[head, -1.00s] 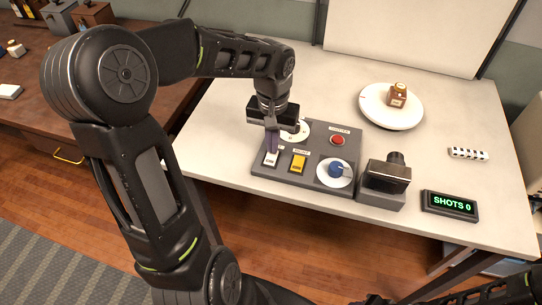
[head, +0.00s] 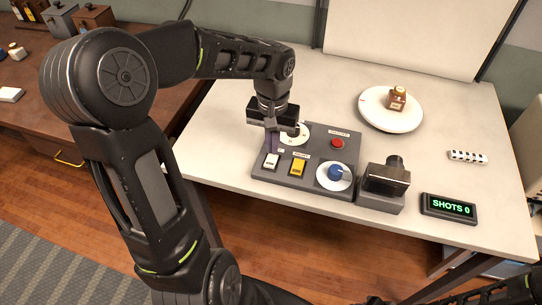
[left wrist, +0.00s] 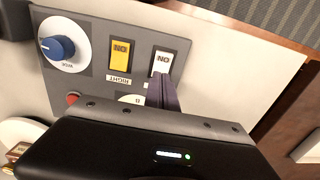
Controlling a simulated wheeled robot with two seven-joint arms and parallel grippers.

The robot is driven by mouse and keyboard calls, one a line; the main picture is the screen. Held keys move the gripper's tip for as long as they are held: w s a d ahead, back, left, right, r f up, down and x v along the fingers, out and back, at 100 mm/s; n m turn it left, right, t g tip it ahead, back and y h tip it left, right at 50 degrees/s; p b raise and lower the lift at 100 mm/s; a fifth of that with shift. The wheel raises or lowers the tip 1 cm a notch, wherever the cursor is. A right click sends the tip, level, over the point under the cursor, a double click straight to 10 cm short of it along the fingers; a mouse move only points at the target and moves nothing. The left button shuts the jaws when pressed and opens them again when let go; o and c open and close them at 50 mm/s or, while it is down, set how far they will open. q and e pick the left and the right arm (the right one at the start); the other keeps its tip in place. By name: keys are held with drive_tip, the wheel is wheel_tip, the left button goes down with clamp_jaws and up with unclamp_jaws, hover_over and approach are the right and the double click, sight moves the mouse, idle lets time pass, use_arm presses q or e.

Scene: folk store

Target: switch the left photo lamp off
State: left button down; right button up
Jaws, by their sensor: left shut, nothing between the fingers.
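The control panel (head: 318,185) lies at the table's front edge. Its white rocker switch (head: 271,161) is at the near left corner; in the left wrist view the white switch (left wrist: 163,62) reads ON. The yellow switch (head: 298,166), labelled RIGHT in the wrist view, sits beside it. My left gripper (head: 271,148) points down just behind the white switch. Its fingers (left wrist: 160,92) are shut and empty, with tips close to the switch's edge; I cannot tell whether they touch. They hide the label there. The lamp itself cannot be made out. My right gripper is out of view.
The panel also carries a blue knob (head: 336,172), a red button (head: 338,143) and a white dial (head: 296,134). A camera (head: 385,182) and a SHOTS 0 display (head: 449,207) stand to the right.

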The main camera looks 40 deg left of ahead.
sight(273, 157)
use_arm(q)
wheel_tip(273, 157, up, 5)
drive_tip(key=p, duration=0.3)
drive_tip(key=shift+r, duration=0.1)
idle(0.6)
